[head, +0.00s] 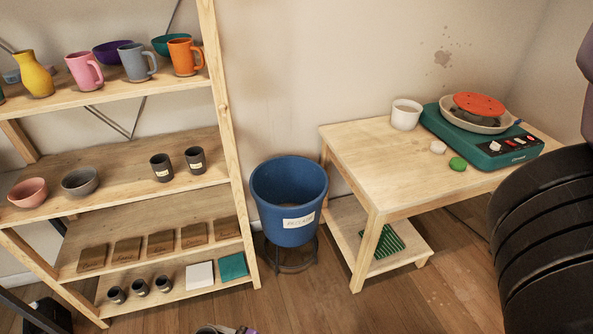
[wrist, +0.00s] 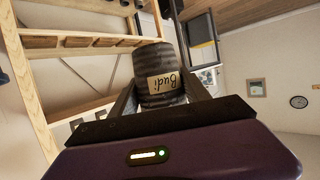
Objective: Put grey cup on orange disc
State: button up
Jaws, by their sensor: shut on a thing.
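My gripper (wrist: 162,92) is shut on a dark grey ridged cup (wrist: 152,62) with a tan "Budi" label, one finger on each side of it. The orange disc (head: 479,104) lies on the wheel head of the green pottery wheel (head: 485,150), on the wooden table at the right of the head view. Nothing stands on the disc.
A white cup (head: 406,114), a pale lump (head: 438,147) and a green lump (head: 457,164) stand on the table (head: 375,160) left of the wheel. A blue bucket (head: 289,205) stands between table and shelf (head: 130,185). The shelf holds mugs, bowls and two dark labelled cups (head: 161,168).

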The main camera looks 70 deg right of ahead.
aim_at(479, 102)
jog(key=k+z, duration=0.15)
jog(key=z, duration=0.2)
jog(key=k+z, duration=0.15)
jog(key=z, duration=0.25)
jog(key=k+l+z, duration=0.15)
jog(key=z, duration=0.2)
jog(key=l+z, duration=0.65)
jog(key=z, duration=0.15)
jog(key=l+z, duration=0.3)
jog(key=z, duration=0.15)
jog(key=i+j, duration=0.05)
